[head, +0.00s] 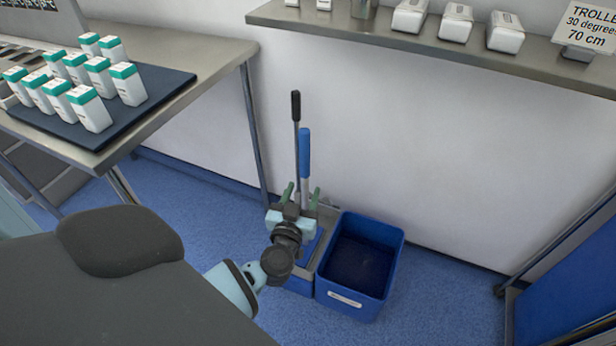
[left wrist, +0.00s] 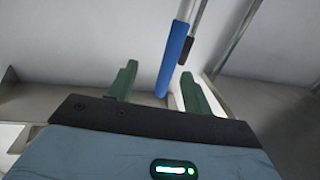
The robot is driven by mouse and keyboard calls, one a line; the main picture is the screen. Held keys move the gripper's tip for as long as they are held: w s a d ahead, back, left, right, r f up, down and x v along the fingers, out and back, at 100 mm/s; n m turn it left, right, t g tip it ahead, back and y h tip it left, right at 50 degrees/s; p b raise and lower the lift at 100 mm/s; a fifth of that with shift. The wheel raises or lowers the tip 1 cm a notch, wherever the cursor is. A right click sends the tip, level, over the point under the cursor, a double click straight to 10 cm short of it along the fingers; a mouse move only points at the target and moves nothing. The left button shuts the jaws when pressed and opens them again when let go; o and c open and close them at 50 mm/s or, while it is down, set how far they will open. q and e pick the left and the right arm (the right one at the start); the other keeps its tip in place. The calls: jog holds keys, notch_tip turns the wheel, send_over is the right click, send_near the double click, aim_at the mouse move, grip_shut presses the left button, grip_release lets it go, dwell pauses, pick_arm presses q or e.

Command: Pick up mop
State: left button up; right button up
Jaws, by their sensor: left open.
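Two upright long handles stand by the wall in the head view. One has a blue grip (head: 305,153) on a pale shaft, the other a black grip (head: 295,105) on a grey shaft. Which one is the mop I cannot tell; their lower ends are hidden behind my left arm. My left gripper (head: 302,194) is open, its green fingers in front of the shafts, below the blue grip. In the left wrist view the blue grip (left wrist: 175,58) shows between and beyond the fingers, with the black grip (left wrist: 186,50) beside it. My right gripper is out of view.
A blue bin (head: 360,268) stands on the floor right of my gripper, beside a grey-and-blue base partly hidden by my arm. A metal table (head: 180,105) with white-and-green bottles is at left. A wall shelf (head: 400,40) holds white boxes above.

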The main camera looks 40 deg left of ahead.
aim_at(304, 168)
pick_arm(q)
jog(key=w+a, duration=0.1)
jog(key=w+a+n+g+y+b, duration=0.1)
jog(key=shift+w+a+f+y, duration=0.15)
jog(key=shift+w+y, duration=0.15)
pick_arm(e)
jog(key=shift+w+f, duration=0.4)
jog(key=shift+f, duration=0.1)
pick_arm(q)
jog(key=shift+b+x, duration=0.4)
jog(key=shift+x, duration=0.9)
jog(key=b+x, duration=0.2)
jog(key=x, duration=0.3)
jog(key=shift+a+f, duration=0.1)
jog(key=shift+a, duration=0.1)
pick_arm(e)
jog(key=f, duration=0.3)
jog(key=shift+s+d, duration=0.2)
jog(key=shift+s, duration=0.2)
pick_arm(q)
jog(key=shift+c, duration=0.3)
